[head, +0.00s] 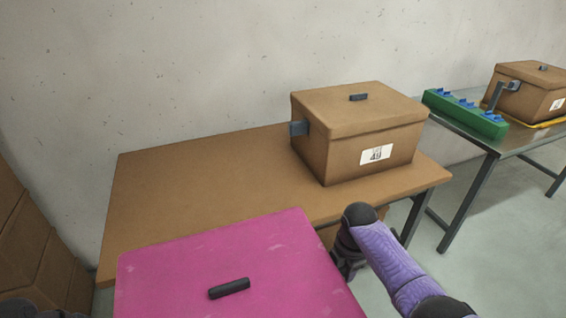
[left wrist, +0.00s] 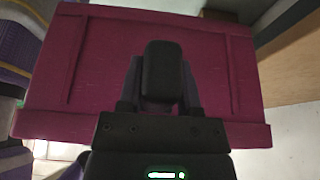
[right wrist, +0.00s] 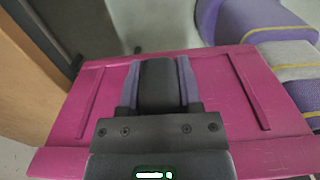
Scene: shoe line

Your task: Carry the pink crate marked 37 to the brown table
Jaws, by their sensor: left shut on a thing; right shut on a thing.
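The pink crate (head: 230,255), lidded with a black handle, is at the bottom centre of the head view, in front of the brown table (head: 190,180). Its near part is cut off and no number shows. My right gripper (head: 348,262) is at the crate's right side. In the right wrist view the right gripper (right wrist: 158,85) is shut against the crate's side wall (right wrist: 215,90). In the left wrist view the left gripper (left wrist: 163,70) is shut on the crate's opposite side (left wrist: 100,70). Both fingertips are partly hidden.
A brown lidded box (head: 345,130) with a white label stands on the table's right part. The table's left and middle are bare. A metal table (head: 500,145) at right holds a green rack (head: 465,115) and another brown box (head: 525,95). Brown boxes (head: 35,240) stand at left.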

